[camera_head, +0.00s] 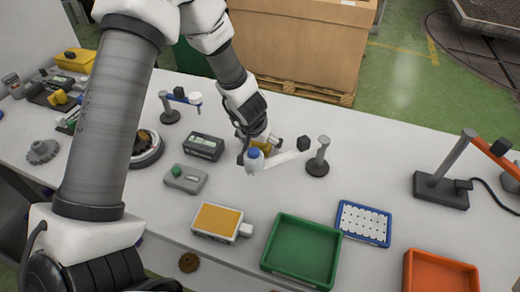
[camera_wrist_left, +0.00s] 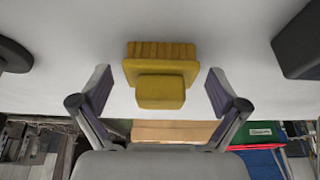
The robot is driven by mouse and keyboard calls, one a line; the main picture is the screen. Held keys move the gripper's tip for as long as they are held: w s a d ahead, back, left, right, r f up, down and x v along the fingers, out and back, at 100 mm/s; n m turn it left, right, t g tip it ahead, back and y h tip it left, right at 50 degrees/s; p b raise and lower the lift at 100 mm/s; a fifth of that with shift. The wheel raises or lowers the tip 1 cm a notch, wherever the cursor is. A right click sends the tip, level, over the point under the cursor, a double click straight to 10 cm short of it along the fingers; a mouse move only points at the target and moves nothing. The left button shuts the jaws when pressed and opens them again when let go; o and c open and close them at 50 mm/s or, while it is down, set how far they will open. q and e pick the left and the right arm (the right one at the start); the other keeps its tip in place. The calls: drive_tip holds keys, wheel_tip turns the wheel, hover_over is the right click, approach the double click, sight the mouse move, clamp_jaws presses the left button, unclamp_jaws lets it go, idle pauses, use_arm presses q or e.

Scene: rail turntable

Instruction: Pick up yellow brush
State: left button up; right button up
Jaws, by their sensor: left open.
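The yellow brush (camera_wrist_left: 160,62) shows in the left wrist view, with a ridged strip at the far side and a block-like part (camera_wrist_left: 160,91) nearer the camera. It lies on the white surface. My left gripper (camera_wrist_left: 160,101) is open, with one finger on each side of the brush's near part and visible gaps between. In the head view the left gripper (camera_head: 260,145) is low over the middle of the table, and a yellow patch of the brush (camera_head: 262,146) shows, mostly hidden by the gripper. My right gripper is not in view.
A green tray (camera_head: 271,253), blue-rimmed tray (camera_head: 340,220) and orange tray (camera_head: 408,270) lie in front.

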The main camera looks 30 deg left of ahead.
use_arm(q)
drive_tip(key=shift+w, duration=0.1)
drive_tip(key=shift+s+r, duration=0.15)
drive_tip(key=shift+s, duration=0.05)
drive_tip(key=c, duration=1.4)
drive_tip(key=shift+o, duration=0.2)
wheel_tip(320, 180, up, 10)
drive_tip(key=p, duration=0.8)
drive_tip(key=shift+r+p, duration=0.1)
drive_tip(key=shift+p, duration=0.2)
drive_tip(key=o, duration=0.6)
drive_tip(key=shift+w+f, duration=0.1)
drive_tip(key=shift+f, duration=0.1)
drive_tip(key=c, duration=0.4)
